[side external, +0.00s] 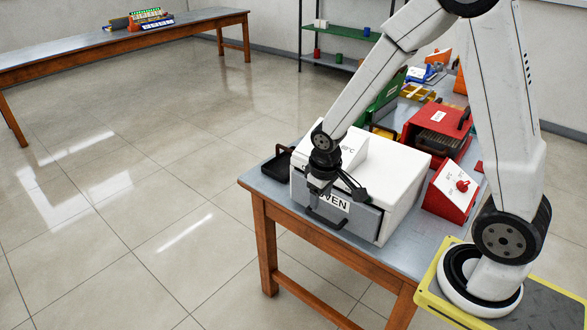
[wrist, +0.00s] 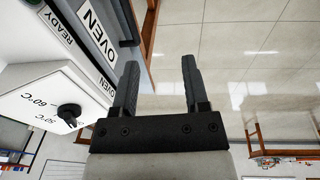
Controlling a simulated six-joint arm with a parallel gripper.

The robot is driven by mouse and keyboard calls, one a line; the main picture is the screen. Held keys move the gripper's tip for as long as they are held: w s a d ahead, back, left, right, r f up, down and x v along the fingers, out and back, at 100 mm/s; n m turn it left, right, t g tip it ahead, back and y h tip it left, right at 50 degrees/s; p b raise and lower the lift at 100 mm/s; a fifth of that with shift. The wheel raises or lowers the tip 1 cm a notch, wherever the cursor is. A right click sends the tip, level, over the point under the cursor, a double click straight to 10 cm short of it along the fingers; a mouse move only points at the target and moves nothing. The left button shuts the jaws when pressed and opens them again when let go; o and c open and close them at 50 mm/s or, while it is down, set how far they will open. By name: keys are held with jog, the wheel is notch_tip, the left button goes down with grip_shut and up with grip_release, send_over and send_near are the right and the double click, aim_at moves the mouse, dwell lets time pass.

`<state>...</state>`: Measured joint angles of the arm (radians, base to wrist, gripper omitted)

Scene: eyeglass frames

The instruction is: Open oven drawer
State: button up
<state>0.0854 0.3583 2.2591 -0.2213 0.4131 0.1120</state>
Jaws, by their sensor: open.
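The oven (side external: 400,172) is a white box on the table with a grey drawer front (side external: 365,221) labelled OVEN. The drawer looks shut, with a dark handle (side external: 325,220) low on its front. My gripper (side external: 338,190) is at the upper part of the oven's front, above the handle, and partly hides the label. In the wrist view my gripper (wrist: 159,75) is open, with nothing between its fingers. The OVEN label (wrist: 92,30) shows to the left of the fingers there. Contact between fingers and oven cannot be told.
A white temperature dial box (side external: 349,148) sits on the oven, with its black knob (wrist: 69,112) in the wrist view. A black tray (side external: 277,176) is left of the oven. A red dial box (side external: 450,190) and red rack (side external: 437,130) stand to the right. Floor before the table is clear.

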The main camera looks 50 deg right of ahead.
jog(key=g+h, duration=0.1)
send_near(319, 218)
jog(key=shift+w+d+f, duration=0.2)
jog(key=shift+f, duration=0.2)
jog(key=shift+d+f, duration=0.25)
jog(key=shift+f, duration=1)
jog(key=shift+d+f, duration=0.25)
jog(key=shift+f, duration=1.05)
jog(key=shift+d+f, duration=0.25)
jog(key=shift+f, duration=1)
jog(key=shift+c, duration=0.2)
grip_shut()
